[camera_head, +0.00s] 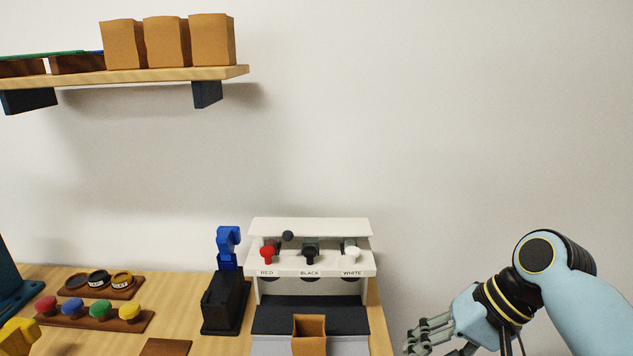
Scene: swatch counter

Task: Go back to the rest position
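My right gripper (412,338) is at the lower right, beyond the right edge of the counter. Its grey fingers point left, look spread apart and hold nothing visible. My light-blue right arm comes in from the lower right corner. My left gripper does not show clearly in this view.
A white dispenser (310,231) labelled RED, BLACK and WHITE stands on the wooden counter (200,344), with a brown paper bag (309,336) at its front. A black-and-blue device (227,290) stands left of it. Colored knobs sit on a wooden strip (141,321). Bags (167,42) stand on a shelf (170,75).

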